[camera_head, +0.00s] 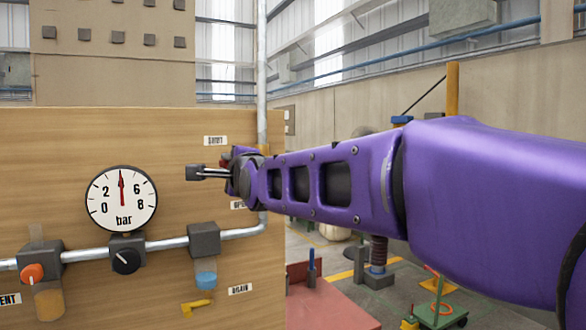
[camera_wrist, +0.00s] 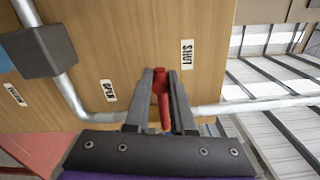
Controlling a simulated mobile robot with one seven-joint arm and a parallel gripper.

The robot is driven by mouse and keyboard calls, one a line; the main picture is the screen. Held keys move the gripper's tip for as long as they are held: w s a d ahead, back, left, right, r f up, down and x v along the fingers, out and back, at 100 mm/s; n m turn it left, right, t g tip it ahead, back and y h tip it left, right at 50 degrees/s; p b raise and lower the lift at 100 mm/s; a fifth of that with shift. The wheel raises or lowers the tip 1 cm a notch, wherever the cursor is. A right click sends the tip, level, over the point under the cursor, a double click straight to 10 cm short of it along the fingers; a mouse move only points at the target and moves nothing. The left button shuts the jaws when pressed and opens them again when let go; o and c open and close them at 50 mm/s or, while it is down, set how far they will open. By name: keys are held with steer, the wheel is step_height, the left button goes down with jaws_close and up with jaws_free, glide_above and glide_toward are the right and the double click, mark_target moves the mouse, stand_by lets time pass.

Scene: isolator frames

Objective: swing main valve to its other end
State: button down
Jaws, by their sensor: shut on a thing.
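The main valve's red lever (camera_wrist: 164,100) is between the fingers of my gripper (camera_wrist: 161,78) in the wrist view. My gripper is shut on it. The fingers hide part of the lever and its pivot. In the head view my gripper (camera_head: 218,168) is at the board's right edge, and only a little of the red lever shows. The SHUT label (camera_wrist: 187,54) is close to the fingertips in the wrist view. The OPEN label (camera_wrist: 110,91) is farther off to the left. In the head view the lever is between the two labels.
A gauge (camera_head: 122,200) has its needle straight up. Along the pipe (camera_head: 165,243) are an orange knob (camera_head: 32,273), a black knob (camera_head: 126,261) and a blue knob (camera_head: 206,279). A yellow handle (camera_head: 196,307) is near the DRAIN label (camera_head: 240,289). A yellow post (camera_head: 452,90) stands behind my arm.

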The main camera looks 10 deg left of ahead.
steer(key=shift+r, duration=0.2)
stand_by(0.3)
steer(key=c, duration=0.8)
jaws_free()
steer(key=shift+o, duration=0.2)
steer(key=shift+f, duration=0.1)
